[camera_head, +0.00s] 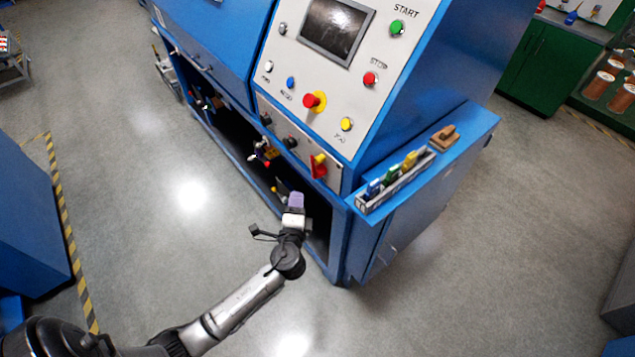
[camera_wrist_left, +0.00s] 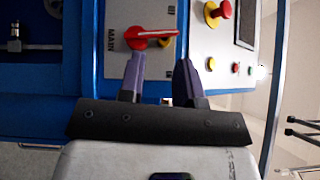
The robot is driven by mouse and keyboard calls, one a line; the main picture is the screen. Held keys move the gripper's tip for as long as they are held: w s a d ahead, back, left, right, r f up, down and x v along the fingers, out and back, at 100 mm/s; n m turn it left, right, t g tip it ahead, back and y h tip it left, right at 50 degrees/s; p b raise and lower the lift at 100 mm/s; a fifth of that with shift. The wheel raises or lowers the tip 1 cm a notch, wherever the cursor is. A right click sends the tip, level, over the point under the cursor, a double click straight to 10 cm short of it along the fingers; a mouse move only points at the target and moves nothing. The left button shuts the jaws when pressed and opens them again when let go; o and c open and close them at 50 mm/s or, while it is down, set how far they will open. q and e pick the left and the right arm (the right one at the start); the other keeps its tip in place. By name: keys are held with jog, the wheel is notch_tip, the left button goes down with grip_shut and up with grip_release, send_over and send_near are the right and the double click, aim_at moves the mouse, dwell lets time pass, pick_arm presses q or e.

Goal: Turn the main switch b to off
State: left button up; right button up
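The main switch (camera_head: 319,166) is a red rotary handle on a yellow base, low on the front panel of the blue machine. In the left wrist view the red handle (camera_wrist_left: 148,36) lies crosswise in the picture beside the label "MAIN". My left gripper (camera_head: 296,199) is in front of and below the switch, apart from it. In the left wrist view its purple fingers (camera_wrist_left: 160,62) are spread with nothing between them, and the handle is just beyond the fingertips. Which label letter belongs to the switch is not readable. My right gripper is not in view.
Above the switch, the sloped panel holds a red emergency button (camera_head: 313,101), a yellow button (camera_head: 347,124) and a screen (camera_head: 336,27). A side shelf carries a tray (camera_head: 396,180) of coloured items and a brown object (camera_head: 444,136). The floor in front is clear.

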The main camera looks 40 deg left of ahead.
pick_arm(q)
jog(key=shift+o, duration=1.4)
jog(key=s+a+f+m+b, duration=0.1)
jog(key=a+f, duration=0.2)
jog(key=a, duration=0.7)
jog(key=shift+s+a+m+y, duration=0.2)
jog(key=shift+a+m+y, duration=0.1)
jog(key=shift+a, duration=0.1)
jog(key=o, duration=0.3)
jog(key=a+m+h, duration=0.2)
jog(key=m, duration=0.1)
jog(key=w+a+m+t, duration=0.1)
jog(key=a, duration=0.1)
jog(key=shift+f+m+h, duration=0.3)
jog(key=shift+h, duration=0.1)
jog(key=shift+o, duration=0.6)
jog(key=m+h, duration=0.1)
jog(key=m, duration=0.1)
jog(key=shift+w+a+f+m+t+h, duration=0.1)
jog(key=shift+w+a+m+t+h, duration=0.05)
jog(key=shift+w+m+t+h, duration=0.2)
jog(key=m+t+h, duration=0.1)
jog(key=m+h, duration=0.9)
jog(key=m, duration=0.7)
send_near(316, 177)
jog(key=w, duration=0.3)
jog(key=w+d, duration=0.1)
jog(key=w, duration=0.6)
jog(key=shift+w+d+r, duration=0.2)
jog(key=shift+w+r, duration=0.1)
